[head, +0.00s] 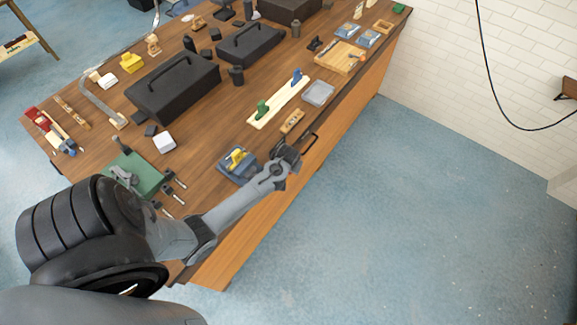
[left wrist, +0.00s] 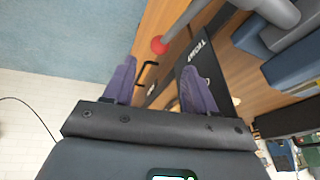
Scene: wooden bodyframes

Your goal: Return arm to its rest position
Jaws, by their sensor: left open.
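My left arm (head: 235,207) reaches from the lower left of the head view across the workbench corner. My left gripper (head: 288,154) is at the bench's front edge, just right of a blue tray with a yellow item. In the left wrist view its two purple fingers (left wrist: 158,68) are spread apart with nothing held between them. A black drawer handle (left wrist: 145,73) shows beyond the fingers; whether a finger touches it I cannot tell. My right gripper is not in view.
The wooden workbench (head: 213,160) holds black toolboxes (head: 172,88), a blue tray (head: 228,176), a pale board (head: 266,118) and a green item (head: 140,178). A red ball (left wrist: 159,45) on a rod shows close to the fingers. The blue floor (head: 430,210) at right is clear.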

